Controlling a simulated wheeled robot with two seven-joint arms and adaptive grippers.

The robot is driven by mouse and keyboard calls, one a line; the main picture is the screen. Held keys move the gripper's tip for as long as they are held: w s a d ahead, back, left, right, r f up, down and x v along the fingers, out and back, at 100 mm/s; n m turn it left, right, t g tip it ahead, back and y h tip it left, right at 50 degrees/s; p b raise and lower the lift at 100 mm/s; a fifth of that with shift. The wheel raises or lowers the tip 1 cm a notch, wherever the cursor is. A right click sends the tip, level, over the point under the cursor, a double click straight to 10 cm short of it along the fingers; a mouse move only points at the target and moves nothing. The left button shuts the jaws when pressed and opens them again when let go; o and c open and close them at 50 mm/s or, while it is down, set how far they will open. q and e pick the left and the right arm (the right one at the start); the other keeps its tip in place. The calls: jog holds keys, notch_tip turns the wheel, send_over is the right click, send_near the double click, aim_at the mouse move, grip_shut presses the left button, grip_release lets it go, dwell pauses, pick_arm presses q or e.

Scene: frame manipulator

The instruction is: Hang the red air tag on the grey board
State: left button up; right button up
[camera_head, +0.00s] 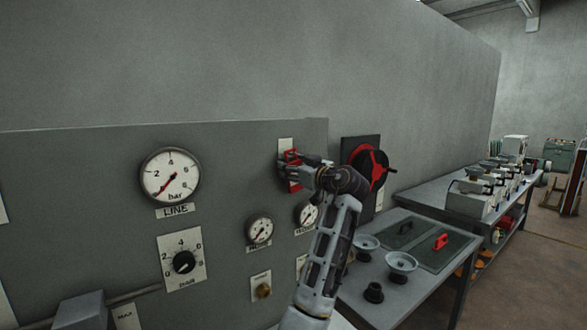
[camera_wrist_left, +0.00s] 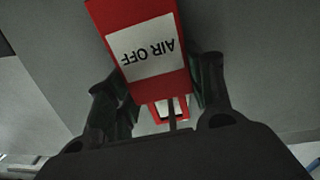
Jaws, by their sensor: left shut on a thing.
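The red air tag (camera_wrist_left: 185,80) fills the upper middle of the left wrist view. Its white label reads AIR OFF, upside down there. A red part with an opening shows below the label, and a thin dark rod shows by it. My left gripper (camera_head: 288,168) is shut on the tag, with a finger on each side of it. In the head view the red tag (camera_head: 294,186) is partly hidden by the gripper, in front of the grey board (camera_head: 90,160) near its right edge. Whether the tag touches the board or a hook is unclear. My right gripper is out of view.
A pale plate (camera_head: 285,145) is on the board just behind the gripper. Gauges (camera_head: 171,176) and a knob (camera_head: 183,262) lie left and below. A red wheel (camera_head: 369,166) stands right of my wrist. A bench (camera_head: 390,295) holds bowls and a small red item (camera_head: 441,241).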

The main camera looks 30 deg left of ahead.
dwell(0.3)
pick_arm(q)
jog(key=o, duration=1)
jog(key=shift+c, duration=0.2)
jog(key=shift+d, duration=0.1)
jog(key=v, duration=1.2)
